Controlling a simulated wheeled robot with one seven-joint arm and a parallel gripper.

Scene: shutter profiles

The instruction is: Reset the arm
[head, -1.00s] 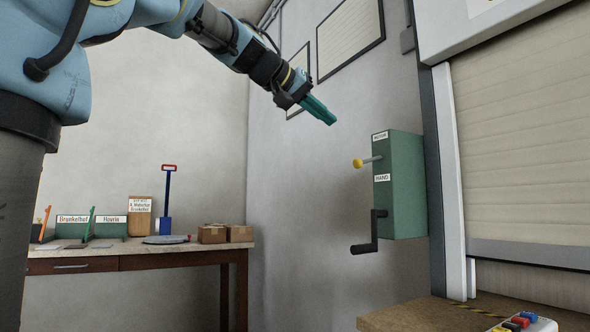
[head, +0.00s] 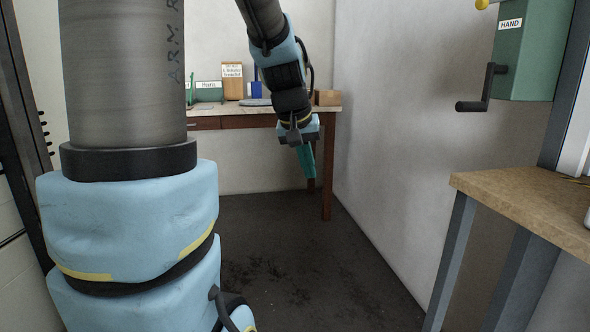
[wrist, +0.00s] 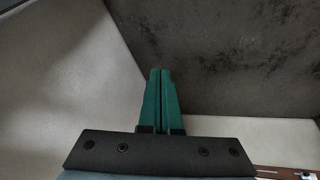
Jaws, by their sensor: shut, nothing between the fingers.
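My gripper (head: 307,172) hangs from my blue arm in the head view, its green fingers pointing down, in front of the far table's right end. In the wrist view my gripper (wrist: 160,72) shows its two green fingers side by side, shut, with nothing held. The fingers point toward the dark floor and pale wall and touch nothing that I can see.
A green box (head: 532,50) with a black crank (head: 485,88) is on the right wall. A wooden bench (head: 530,203) stands at the right. The far table (head: 208,121) carries signs and boxes. The dark floor (head: 310,260) between is clear.

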